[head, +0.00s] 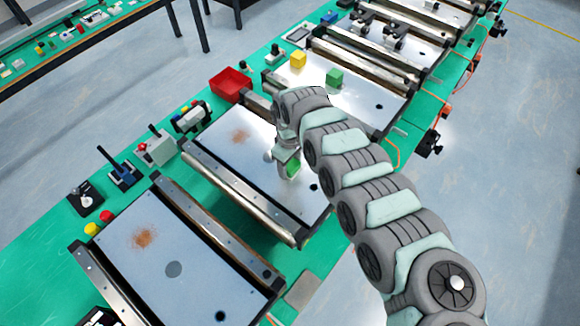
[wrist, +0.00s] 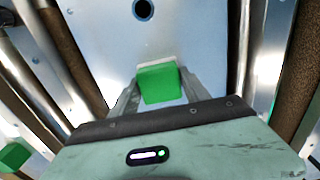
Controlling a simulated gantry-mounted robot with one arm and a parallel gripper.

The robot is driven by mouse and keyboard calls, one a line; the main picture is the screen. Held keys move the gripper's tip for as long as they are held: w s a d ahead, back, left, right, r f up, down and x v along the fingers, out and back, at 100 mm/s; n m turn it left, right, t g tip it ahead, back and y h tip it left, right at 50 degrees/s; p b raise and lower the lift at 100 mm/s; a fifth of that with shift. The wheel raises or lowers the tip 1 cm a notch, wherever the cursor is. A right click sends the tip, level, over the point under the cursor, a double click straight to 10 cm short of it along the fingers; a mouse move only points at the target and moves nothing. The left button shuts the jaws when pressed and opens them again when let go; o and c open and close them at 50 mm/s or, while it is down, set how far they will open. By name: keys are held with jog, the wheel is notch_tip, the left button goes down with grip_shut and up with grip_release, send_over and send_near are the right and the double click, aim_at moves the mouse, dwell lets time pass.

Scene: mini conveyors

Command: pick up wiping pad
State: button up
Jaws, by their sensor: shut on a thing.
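The wiping pad is a green block with a pale white edge (wrist: 160,84). It sits between the two fingers of my gripper (wrist: 155,92) in the wrist view, and the fingers are shut on it. In the head view my gripper (head: 287,165) is low over the middle conveyor plate (head: 235,165), and the green of the pad (head: 293,168) shows at its tip. I cannot tell whether the pad touches the plate.
Brown smudges mark the middle plate (head: 240,136) and the near plate (head: 143,238). Metal rails (head: 240,195) edge the plates. A green cube (head: 335,77) and a yellow cube (head: 298,60) stand on the far plate. A red bin (head: 230,83) is behind.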

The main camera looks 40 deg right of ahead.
aim_at(290, 164)
jog(key=c, duration=0.3)
jog(key=shift+c, duration=0.2)
notch_tip(290, 164, up, 20)
jog(key=b, duration=0.4)
